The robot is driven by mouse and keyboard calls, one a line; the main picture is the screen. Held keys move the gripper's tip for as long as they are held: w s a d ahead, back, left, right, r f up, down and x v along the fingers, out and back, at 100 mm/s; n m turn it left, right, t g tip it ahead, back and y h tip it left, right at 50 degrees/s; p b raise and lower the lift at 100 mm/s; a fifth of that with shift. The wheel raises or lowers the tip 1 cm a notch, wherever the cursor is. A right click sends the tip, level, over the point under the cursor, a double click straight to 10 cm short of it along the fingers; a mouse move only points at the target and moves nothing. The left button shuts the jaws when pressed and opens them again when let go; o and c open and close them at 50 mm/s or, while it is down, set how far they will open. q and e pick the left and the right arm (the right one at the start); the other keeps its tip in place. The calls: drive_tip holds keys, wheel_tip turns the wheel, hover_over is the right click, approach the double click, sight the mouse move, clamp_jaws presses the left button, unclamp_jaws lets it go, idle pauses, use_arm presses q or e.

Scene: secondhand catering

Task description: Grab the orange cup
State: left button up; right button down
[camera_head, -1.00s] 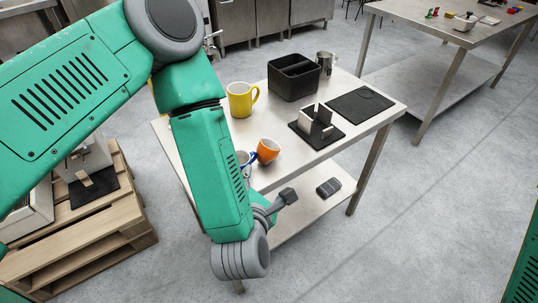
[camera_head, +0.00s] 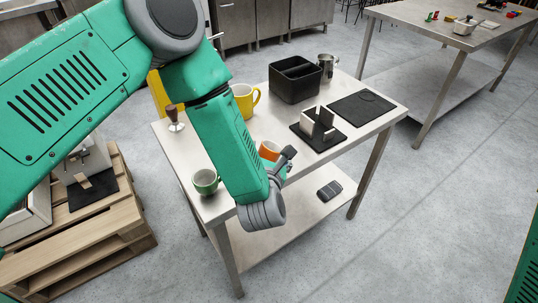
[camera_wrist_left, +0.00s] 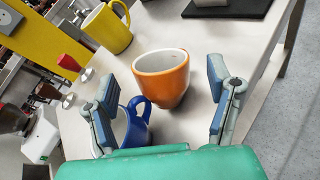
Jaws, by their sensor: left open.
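The orange cup (camera_head: 268,150) stands on the steel table (camera_head: 336,146), partly hidden behind my left arm in the head view. In the left wrist view the orange cup (camera_wrist_left: 162,76) is upright, ahead of and between the two fingers of my open left gripper (camera_wrist_left: 165,95). The fingers are apart from it on both sides. In the head view only part of the left gripper (camera_head: 287,158) shows, beside the cup. My right gripper is not in view.
A yellow mug (camera_head: 244,100), a green cup (camera_head: 205,182), a tamper (camera_head: 175,118), a black bin (camera_head: 294,80) and a black holder (camera_head: 318,130) share the table. A dark mat (camera_head: 361,107) lies at the right.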

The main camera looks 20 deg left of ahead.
use_arm(q)
drive_tip(key=x, duration=0.3)
drive_tip(key=shift+w, duration=0.2)
drive_tip(key=shift+d, duration=0.1)
drive_tip(key=c, duration=1.3)
